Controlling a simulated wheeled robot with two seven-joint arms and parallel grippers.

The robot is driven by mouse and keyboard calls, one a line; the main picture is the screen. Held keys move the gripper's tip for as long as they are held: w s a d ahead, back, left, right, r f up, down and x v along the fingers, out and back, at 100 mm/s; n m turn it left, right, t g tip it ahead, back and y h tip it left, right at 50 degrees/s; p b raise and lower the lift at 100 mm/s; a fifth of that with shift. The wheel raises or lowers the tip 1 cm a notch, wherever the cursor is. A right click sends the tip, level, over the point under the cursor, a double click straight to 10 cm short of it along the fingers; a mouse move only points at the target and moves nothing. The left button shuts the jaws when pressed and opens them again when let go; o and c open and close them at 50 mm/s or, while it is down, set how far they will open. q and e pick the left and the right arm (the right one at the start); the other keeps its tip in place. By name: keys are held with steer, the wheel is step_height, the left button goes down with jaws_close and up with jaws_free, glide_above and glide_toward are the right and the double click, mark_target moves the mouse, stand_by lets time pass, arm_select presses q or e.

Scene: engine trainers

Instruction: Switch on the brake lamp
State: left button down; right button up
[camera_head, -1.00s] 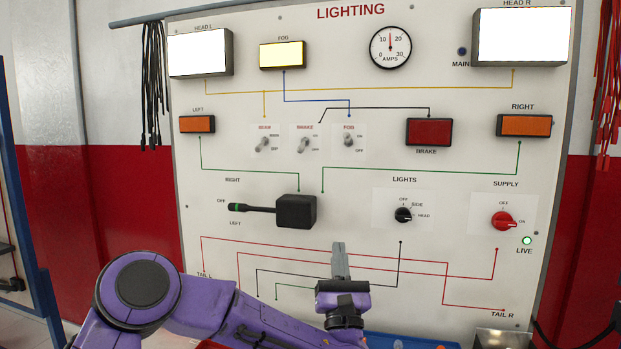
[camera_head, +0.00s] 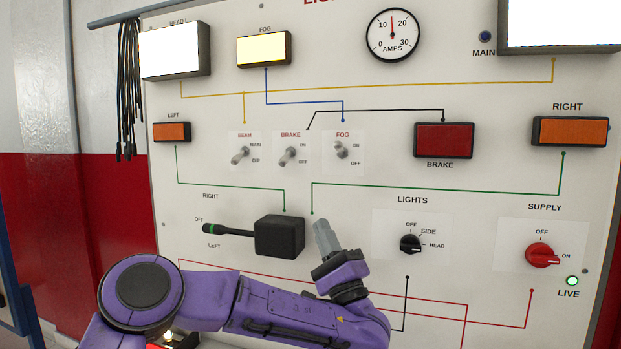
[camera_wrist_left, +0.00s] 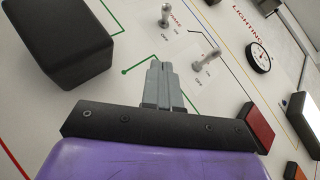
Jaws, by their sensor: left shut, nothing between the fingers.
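The brake switch (camera_head: 290,156) is a small metal toggle in the middle of a row of three, its lever tilted down toward OFF. The red brake lamp (camera_head: 443,140) at the right looks dark. My left gripper (camera_head: 323,236) is shut and empty, below and slightly right of the brake switch, apart from it and beside the black box of the turn lever. In the left wrist view the shut fingers (camera_wrist_left: 163,84) point toward the board, with the brake switch (camera_wrist_left: 165,15) beyond them and the fog switch (camera_wrist_left: 208,58) to the right. My right gripper is out of view.
The beam switch (camera_head: 240,155) and fog switch (camera_head: 342,151) flank the brake switch closely. The black turn-lever box (camera_head: 279,237) juts out left of my gripper. The lights knob (camera_head: 410,243) and red supply knob (camera_head: 541,255) are to the right. The green LIVE light (camera_head: 572,281) is lit.

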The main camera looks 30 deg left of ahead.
arm_select(q)
steer(key=p, duration=0.8)
glide_toward(286, 158)
steer(key=w, duration=0.4)
steer(key=shift+w+a+r, duration=0.1)
steer(key=shift+a+r, duration=0.2)
steer(key=shift+a, duration=0.1)
steer(key=shift+s+a+r+p, duration=0.25)
steer(key=shift+a+r+p, duration=0.25)
steer(key=shift+a+p, duration=0.1)
steer(key=shift+s+a+r+p, duration=0.2)
steer(key=shift+a+r+p, duration=0.3)
steer(key=shift+a+p, duration=0.1)
steer(key=shift+s+a+r, duration=0.15)
steer(key=shift+s+a, duration=0.1)
steer(key=shift+w, duration=0.15)
steer(key=shift+d, duration=0.1)
